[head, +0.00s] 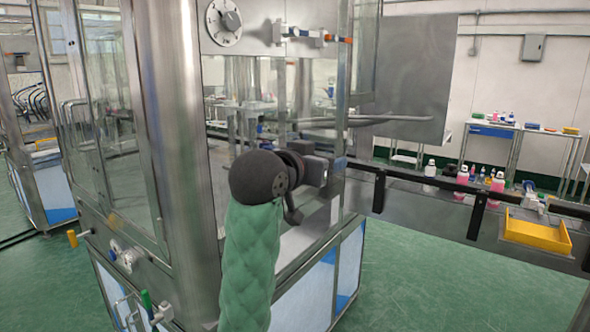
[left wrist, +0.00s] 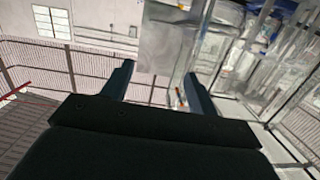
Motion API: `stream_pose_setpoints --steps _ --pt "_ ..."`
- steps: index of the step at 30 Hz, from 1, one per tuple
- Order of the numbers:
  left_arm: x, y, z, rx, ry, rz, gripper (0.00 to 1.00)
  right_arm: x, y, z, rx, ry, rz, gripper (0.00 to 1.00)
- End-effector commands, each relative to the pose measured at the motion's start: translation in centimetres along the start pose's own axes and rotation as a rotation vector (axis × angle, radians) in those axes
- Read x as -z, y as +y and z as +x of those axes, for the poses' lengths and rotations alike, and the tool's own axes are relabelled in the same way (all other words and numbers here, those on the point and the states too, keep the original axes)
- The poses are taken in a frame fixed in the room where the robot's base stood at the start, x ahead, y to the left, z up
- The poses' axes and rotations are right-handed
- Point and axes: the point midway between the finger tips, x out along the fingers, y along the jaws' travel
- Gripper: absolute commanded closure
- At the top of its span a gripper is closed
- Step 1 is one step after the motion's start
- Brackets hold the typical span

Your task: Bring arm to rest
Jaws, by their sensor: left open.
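My left arm, in a green quilted sleeve, rises from the bottom of the head view, left of centre. Its dark rounded wrist is in front of the steel and glass crimping machine (head: 180,140). In the head view the gripper's fingers are mostly hidden behind the wrist. In the left wrist view my left gripper (left wrist: 160,76) is open, with its two dark fingers spread apart and nothing between them. The machine's glass panels (left wrist: 235,60) show beyond and to the right of the fingers. My right gripper is in neither view.
A dark rail (head: 440,183) and conveyor run right from the machine. Several pink-and-white bottles (head: 462,176) and a yellow tray (head: 538,234) are at the right. A side table (head: 490,129) stands by the back wall. Green floor (head: 405,270) is clear at lower right.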

Motion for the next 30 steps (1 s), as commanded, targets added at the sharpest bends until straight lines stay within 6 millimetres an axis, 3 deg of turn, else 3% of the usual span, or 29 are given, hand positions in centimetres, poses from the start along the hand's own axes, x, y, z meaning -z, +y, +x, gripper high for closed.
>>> stream_pose_setpoints --steps 1,3,13,22,30 --pt "-2.5 -1.0 -0.3 0.027 -0.045 -0.014 0.41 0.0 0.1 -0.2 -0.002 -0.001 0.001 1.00" --pt "-5.7 -2.1 -0.8 0.061 -0.104 -0.034 0.41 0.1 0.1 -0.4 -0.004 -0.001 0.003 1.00" --pt "-19.3 -5.7 -4.4 0.191 -0.322 -0.112 0.41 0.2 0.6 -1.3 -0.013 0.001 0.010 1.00" --pt "-30.1 -6.5 -8.8 0.259 -0.474 -0.167 0.41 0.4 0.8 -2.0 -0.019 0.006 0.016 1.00" --pt "-39.3 -5.5 -13.5 0.277 -0.624 -0.214 0.41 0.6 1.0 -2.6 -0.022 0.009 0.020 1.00"
